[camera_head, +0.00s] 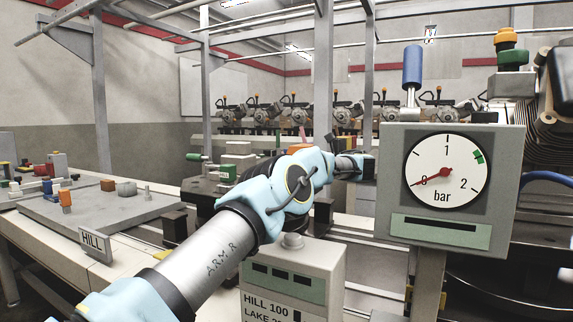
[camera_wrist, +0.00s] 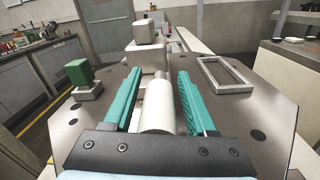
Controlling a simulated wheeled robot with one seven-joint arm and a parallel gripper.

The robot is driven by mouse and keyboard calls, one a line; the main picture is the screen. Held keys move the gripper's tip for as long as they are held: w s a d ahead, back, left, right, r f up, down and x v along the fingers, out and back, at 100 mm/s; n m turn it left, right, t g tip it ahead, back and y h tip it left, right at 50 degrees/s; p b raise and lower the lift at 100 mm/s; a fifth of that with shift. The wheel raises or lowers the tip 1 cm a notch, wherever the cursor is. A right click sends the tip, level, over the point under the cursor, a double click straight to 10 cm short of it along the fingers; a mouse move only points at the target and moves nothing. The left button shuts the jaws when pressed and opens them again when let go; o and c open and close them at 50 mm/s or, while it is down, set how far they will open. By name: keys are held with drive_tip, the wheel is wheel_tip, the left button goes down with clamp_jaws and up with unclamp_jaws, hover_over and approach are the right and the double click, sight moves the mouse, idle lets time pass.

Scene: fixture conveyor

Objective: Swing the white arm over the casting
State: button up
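My gripper (camera_wrist: 159,72) has two teal ribbed fingers in the wrist view, set apart on either side of a pale round bar (camera_wrist: 158,108). Narrow gaps seem to show along the bar, so the fingers look open around it. The bar runs away from the palm towards a pale block with a raised top (camera_wrist: 147,58); it may be the white arm. I cannot tell where the bar ends or whether it joins the block. No casting can be told for sure. In the head view my gripper (camera_head: 355,166) is small and dark, and my arm hides what lies below it.
On the grey plate (camera_wrist: 250,130) in the wrist view stand a green block on a pale base (camera_wrist: 79,75) and a pale rectangular frame (camera_wrist: 227,74). In the head view a gauge box (camera_head: 442,190) stands close on the right and a grey-green box (camera_head: 290,275) stands below my arm.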

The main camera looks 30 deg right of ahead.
drive_tip(key=shift+o, duration=0.5)
wheel_tip(320, 180, up, 10)
drive_tip(key=p, duration=0.2)
drive_tip(key=shift+p, duration=0.4)
